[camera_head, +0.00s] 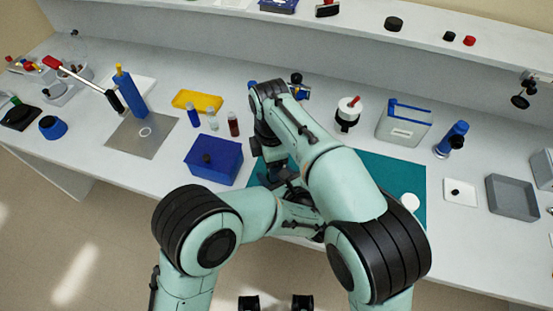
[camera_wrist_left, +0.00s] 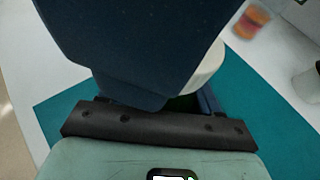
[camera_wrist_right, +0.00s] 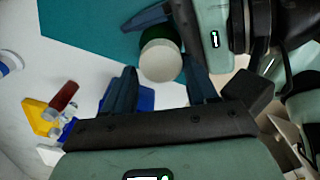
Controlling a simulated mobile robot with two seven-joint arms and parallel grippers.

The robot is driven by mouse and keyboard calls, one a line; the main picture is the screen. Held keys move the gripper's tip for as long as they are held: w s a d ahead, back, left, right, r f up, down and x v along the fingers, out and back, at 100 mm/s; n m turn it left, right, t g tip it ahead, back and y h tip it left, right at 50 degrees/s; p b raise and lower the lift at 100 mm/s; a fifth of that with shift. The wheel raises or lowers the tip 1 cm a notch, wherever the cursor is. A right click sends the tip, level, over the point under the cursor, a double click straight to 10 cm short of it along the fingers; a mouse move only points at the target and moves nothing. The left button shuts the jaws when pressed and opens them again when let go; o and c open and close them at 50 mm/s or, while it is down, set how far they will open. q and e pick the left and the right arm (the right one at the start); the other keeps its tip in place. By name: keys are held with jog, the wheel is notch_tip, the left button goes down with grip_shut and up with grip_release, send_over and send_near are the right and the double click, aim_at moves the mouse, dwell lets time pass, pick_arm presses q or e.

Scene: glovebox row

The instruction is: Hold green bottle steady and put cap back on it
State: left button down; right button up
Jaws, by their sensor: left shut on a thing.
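The green bottle (camera_wrist_right: 166,34) shows in the right wrist view beneath a white round cap (camera_wrist_right: 160,63). The cap appears to sit on the bottle's top; I cannot tell whether it is fully seated. My left gripper (camera_wrist_left: 184,103) is shut on the bottle, with only a sliver of green showing in the left wrist view. The cap's side (camera_wrist_left: 208,70) also shows there, behind a large dark-blue gripper part. My right gripper (camera_wrist_right: 160,72) is open, its fingers apart on either side of the cap. In the head view my arms hide the bottle and cap.
A teal mat (camera_head: 385,178) lies under the grippers, with a white disc (camera_head: 411,206) on its right. A blue box (camera_head: 214,160) stands to the left, near several vials and a yellow tray (camera_head: 197,101).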

pick_arm(q)
jog(key=shift+a, duration=0.4)
pick_arm(e)
jog(key=shift+o, duration=0.3)
jog(key=shift+d, duration=0.35)
pick_arm(q)
jog(key=shift+f, duration=0.1)
pick_arm(e)
jog(key=shift+r, duration=2.3)
jog(key=shift+c, duration=0.5)
jog(key=shift+a+r+n, duration=0.15)
jog(key=shift+n, duration=0.45)
jog(key=shift+r+n, duration=0.5)
jog(key=shift+n, duration=0.6)
jog(key=shift+r+n, duration=1.25)
jog(key=shift+n, duration=0.45)
